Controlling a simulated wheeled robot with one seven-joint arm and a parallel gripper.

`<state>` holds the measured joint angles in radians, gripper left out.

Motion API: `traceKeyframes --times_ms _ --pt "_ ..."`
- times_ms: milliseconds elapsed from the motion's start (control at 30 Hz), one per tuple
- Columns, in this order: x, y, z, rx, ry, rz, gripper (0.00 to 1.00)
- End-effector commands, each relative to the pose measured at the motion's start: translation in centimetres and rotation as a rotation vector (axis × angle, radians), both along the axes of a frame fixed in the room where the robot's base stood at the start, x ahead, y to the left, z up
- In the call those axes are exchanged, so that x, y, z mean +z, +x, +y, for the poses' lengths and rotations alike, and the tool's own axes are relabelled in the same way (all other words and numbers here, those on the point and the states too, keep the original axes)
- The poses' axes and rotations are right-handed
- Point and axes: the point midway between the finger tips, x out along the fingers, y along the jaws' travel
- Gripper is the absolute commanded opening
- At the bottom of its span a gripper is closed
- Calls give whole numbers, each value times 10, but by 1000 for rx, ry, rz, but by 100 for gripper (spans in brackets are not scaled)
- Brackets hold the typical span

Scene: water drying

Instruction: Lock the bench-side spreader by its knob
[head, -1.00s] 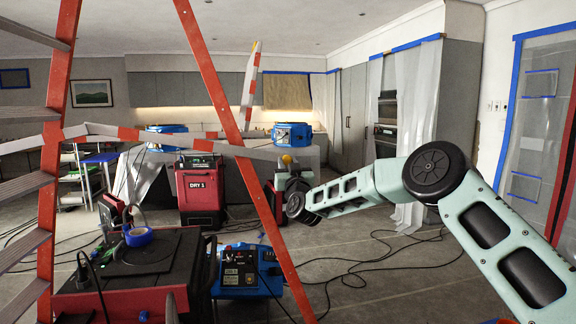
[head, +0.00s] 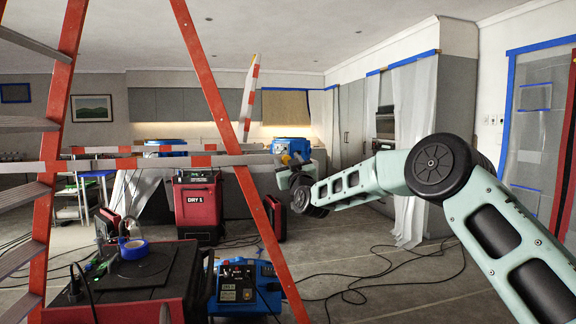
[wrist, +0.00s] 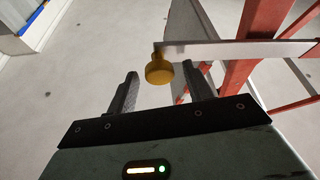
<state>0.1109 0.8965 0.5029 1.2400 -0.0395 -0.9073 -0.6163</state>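The red stepladder (head: 228,125) fills the left of the head view. Its pale, orange-banded spreader bars (head: 120,164) run nearly level across it; I cannot tell which is the bench-side one. In the wrist view a pale bar (wrist: 240,49) comes in from the right, with the round yellow knob (wrist: 159,70) at its left end. The knob also shows small in the head view (head: 285,160). My gripper (wrist: 165,78) is open, its dark fingers either side of the knob, which appears just between or beyond their tips. I see no finger contact.
A red dryer (head: 197,205) stands behind the ladder. A blue machine (head: 240,285) and a dark-topped red case (head: 140,270) stand in front. Loose cables (head: 370,280) lie on the floor. A striped bar (head: 249,95) rises behind the ladder's right leg.

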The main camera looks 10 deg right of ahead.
Motion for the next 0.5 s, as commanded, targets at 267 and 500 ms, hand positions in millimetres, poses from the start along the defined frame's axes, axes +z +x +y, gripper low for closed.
traceKeyframes --times_ms 267,500 --pt "-4 -3 -1 -1 0 3 51" --pt "-18 -29 -4 0 -1 4 51"
